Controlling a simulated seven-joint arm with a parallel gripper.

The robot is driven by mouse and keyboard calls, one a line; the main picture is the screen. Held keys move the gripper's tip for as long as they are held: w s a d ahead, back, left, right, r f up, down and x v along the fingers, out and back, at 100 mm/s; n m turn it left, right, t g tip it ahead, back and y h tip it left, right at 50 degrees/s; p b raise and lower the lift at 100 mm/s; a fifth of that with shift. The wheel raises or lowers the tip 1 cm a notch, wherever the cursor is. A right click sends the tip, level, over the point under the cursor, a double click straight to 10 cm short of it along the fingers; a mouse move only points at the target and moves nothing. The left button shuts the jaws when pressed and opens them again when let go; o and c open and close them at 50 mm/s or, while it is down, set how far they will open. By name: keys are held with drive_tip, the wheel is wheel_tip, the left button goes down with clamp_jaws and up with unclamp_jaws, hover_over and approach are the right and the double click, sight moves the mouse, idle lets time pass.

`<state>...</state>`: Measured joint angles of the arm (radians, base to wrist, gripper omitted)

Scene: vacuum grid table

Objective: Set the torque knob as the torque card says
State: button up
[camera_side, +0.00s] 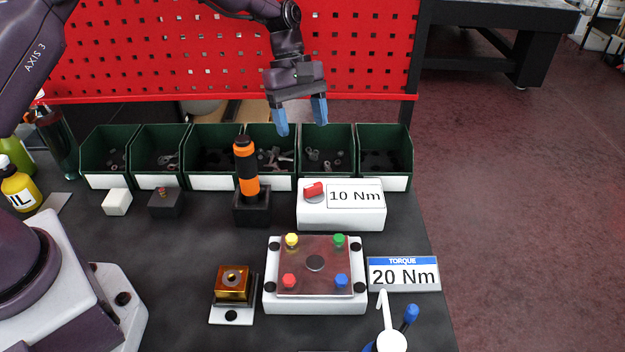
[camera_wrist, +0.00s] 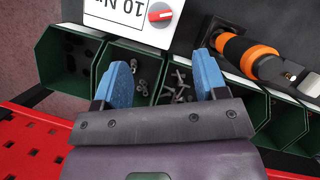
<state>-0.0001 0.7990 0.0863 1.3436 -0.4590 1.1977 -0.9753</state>
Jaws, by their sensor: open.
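The torque knob (camera_side: 314,190) is a red knob on a white box (camera_side: 340,216) whose display (camera_side: 355,196) reads "10 Nm". In the wrist view the knob (camera_wrist: 160,15) shows near the top, with part of the display to its left. The torque card (camera_side: 403,274) stands at the right front of the table and reads "TORQUE 20 Nm". My gripper (camera_side: 301,115) has blue fingers, is open and empty, and hangs above the green bins behind the box. In the wrist view my gripper (camera_wrist: 160,82) sits over the bins, apart from the knob.
Green bins (camera_side: 326,183) with small parts line the back. An orange and black screwdriver (camera_side: 248,172) stands upright in a black holder left of the box.

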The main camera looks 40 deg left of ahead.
sight(314, 183)
drive_tip(key=x, duration=1.2)
drive_tip(key=shift+s+f, duration=0.1)
drive_tip(key=shift+f, duration=0.05)
drive_tip(key=c, duration=0.9)
drive_tip(key=shift+m, duration=0.4)
drive_tip(key=m+g+y, duration=0.1)
drive_tip(key=m, duration=0.2)
drive_tip(key=m+g, duration=0.1)
drive_tip(key=m, duration=0.2)
drive_tip(key=shift+w+y, duration=0.2)
drive_tip(key=shift+y, duration=0.2)
drive_tip(key=m+y, duration=0.1)
drive_tip(key=m, duration=0.2)
drive_tip(key=m+g+y, duration=0.1)
drive_tip(key=m, duration=0.3)
drive_tip(key=shift+w, duration=0.1)
drive_tip(key=shift+m+y, duration=0.3)
